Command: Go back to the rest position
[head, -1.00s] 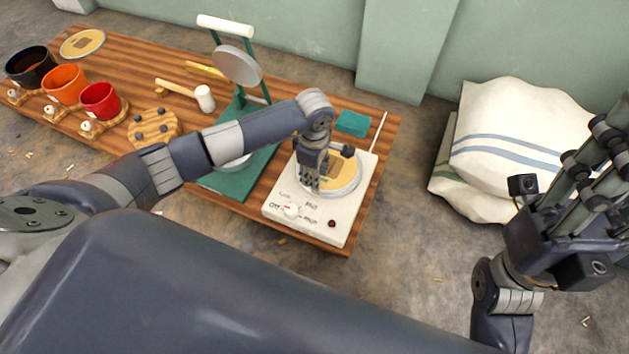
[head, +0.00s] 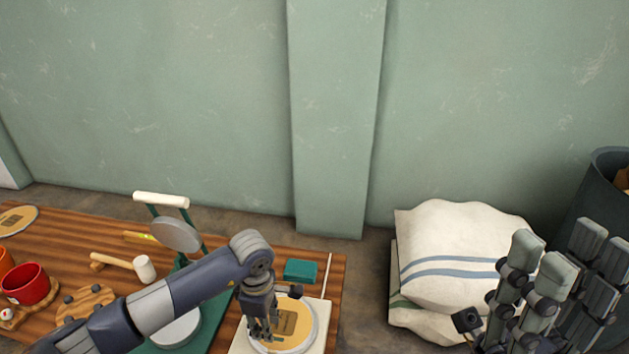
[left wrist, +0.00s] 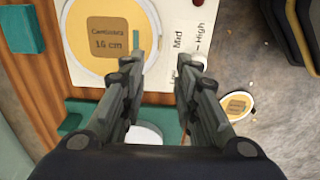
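My left gripper (head: 262,332) is low over the white hotplate box (head: 322,340), beside a round tan disc with a brown label (head: 288,322) on its round plate. In the left wrist view, the disc (left wrist: 108,31) reads "16 cm". The left gripper's fingers (left wrist: 160,72) are apart there, with nothing between the tips. My right gripper (head: 570,262) is at the lower right in the head view, fingers pointing up and spread, with nothing seen between them.
The wooden table (head: 95,222) holds a green press (head: 175,235), a mallet (head: 125,262), a teal block (head: 300,271) and a red cup (head: 25,284). White sacks (head: 460,250) and a dark bin (head: 600,190) stand to the right. A green wall (head: 200,100) rises behind.

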